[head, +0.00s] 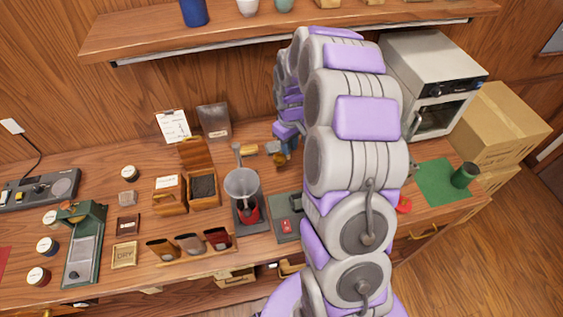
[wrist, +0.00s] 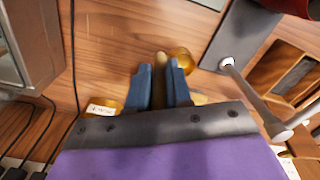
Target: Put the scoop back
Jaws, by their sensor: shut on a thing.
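My gripper (wrist: 159,82) has blue fingers shut on a slim tan handle (wrist: 159,67), which appears to be the scoop's. A rounded golden piece (wrist: 181,57) shows just past the right fingertip and looks like the scoop's bowl. Whether the scoop touches the wood below is unclear. In the head view my gripper (head: 284,152) is at the back of the bench, right of the clear funnel (head: 241,183), partly hidden by my arm. In the wrist view a small white label (wrist: 101,110) and a golden piece stick out from behind my gripper on the left.
A grey post (wrist: 246,96) on a dark plate stands right of my gripper in the wrist view. A wooden box of dark leaves (head: 204,188) and a rack of scoop-like holders (head: 190,245) are on the bench. A steel oven (head: 425,75) and cardboard box (head: 502,125) stand at right.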

